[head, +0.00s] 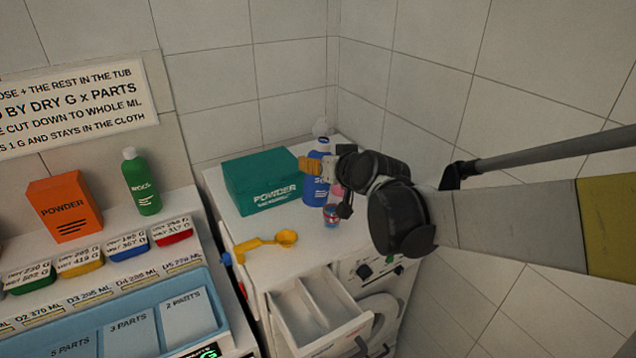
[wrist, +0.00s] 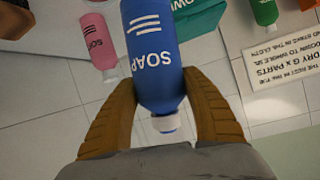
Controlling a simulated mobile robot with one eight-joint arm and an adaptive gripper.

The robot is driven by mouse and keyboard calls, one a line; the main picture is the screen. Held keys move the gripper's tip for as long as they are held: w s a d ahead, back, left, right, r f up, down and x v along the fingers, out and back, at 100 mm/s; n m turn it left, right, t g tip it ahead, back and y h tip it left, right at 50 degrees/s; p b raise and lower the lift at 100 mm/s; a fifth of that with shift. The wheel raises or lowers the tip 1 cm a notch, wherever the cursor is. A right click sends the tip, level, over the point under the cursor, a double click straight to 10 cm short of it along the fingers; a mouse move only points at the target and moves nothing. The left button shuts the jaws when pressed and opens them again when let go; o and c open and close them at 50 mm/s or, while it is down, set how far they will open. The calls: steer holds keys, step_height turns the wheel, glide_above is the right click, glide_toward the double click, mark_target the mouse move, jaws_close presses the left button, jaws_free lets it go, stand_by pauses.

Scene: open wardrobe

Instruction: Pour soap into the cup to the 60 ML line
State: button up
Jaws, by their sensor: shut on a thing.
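The blue soap bottle (head: 317,190) is upright at the back of the white machine top, beside the green powder box. My gripper (head: 315,163) is shut on its upper part. In the wrist view the tan fingers (wrist: 165,115) lie on both sides of the blue soap bottle (wrist: 155,50), with its pale cap (wrist: 166,124) between them. I cannot tell whether the bottle's base touches the surface. A small clear cup (head: 331,214) with red and blue on it stands just in front of the bottle. Its markings and fill level are too small to read.
A green powder box (head: 262,184) stands left of the bottle. A pink bottle (wrist: 98,45) is close by, mostly hidden in the head view. The wall is close behind.

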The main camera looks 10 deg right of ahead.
mark_target(326, 149)
steer(key=shift+w+d+r+n+h+b, duration=0.15)
steer(key=shift+d+n+h+b, duration=0.15)
steer(key=shift+n+h, duration=0.25)
steer(key=shift+r+p, duration=1.2)
steer(key=shift+r, duration=0.4)
